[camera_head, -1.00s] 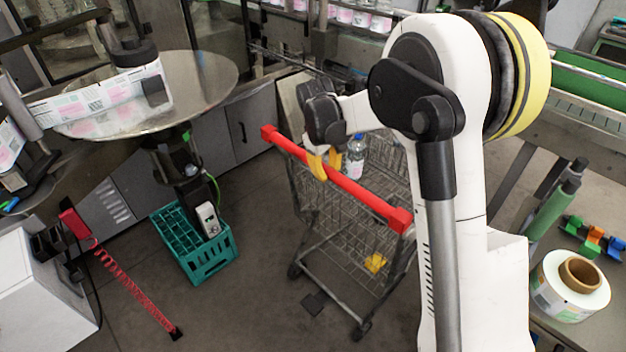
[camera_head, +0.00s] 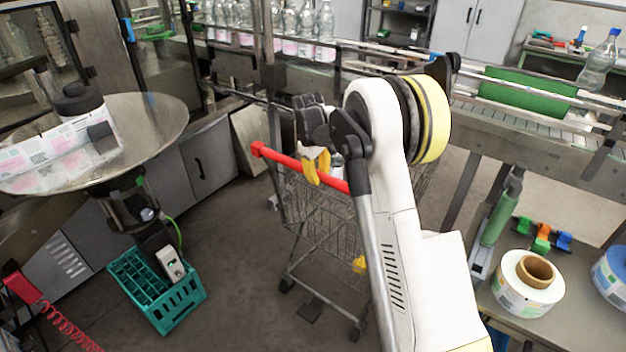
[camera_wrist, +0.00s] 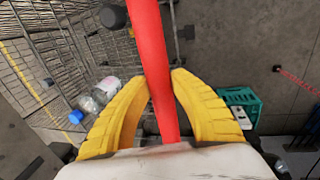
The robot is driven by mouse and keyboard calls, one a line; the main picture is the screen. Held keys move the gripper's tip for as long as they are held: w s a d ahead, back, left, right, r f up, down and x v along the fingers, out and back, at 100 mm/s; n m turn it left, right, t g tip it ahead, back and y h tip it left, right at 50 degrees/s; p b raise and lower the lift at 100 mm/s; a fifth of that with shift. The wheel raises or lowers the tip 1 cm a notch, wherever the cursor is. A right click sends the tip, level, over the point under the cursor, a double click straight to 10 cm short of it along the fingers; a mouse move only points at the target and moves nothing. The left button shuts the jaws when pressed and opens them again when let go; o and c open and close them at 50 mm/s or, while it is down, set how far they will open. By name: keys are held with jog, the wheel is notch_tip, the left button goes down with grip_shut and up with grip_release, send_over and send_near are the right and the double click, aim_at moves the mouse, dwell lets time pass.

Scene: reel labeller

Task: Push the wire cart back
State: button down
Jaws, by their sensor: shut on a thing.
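The wire cart (camera_head: 322,232) stands on the floor in the middle of the head view, with a red handle bar (camera_head: 283,160) along its near top edge. My gripper (camera_head: 316,168) has its yellow fingers around the red bar, left of my white arm. In the wrist view the bar (camera_wrist: 148,50) runs between the two yellow fingers of my gripper (camera_wrist: 163,82), which are shut on it. A bottle with a blue cap (camera_wrist: 92,104) lies in view inside the cart's basket. My arm hides the right part of the handle and cart.
A teal crate (camera_head: 160,290) stands on the floor left of the cart, below a round steel table (camera_head: 150,125). A conveyor line with bottles (camera_head: 290,25) runs behind the cart. A bench with label rolls (camera_head: 528,283) stands at the right. Floor between crate and cart is clear.

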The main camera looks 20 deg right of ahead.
jog(key=shift+w+d, duration=0.1)
jog(key=shift+d, duration=0.1)
dwell(0.3)
jog(key=c, duration=1.4)
grip_release()
jog(key=shift+d, duration=0.1)
jog(key=o, duration=0.3)
jog(key=shift+w+d, duration=0.1)
jog(key=shift+w, duration=0.05)
notch_tip(320, 180, up, 12)
jog(key=s+a, duration=0.1)
jog(key=a, duration=0.1)
jog(key=shift+s, duration=0.2)
jog(key=shift+a+f, duration=0.1)
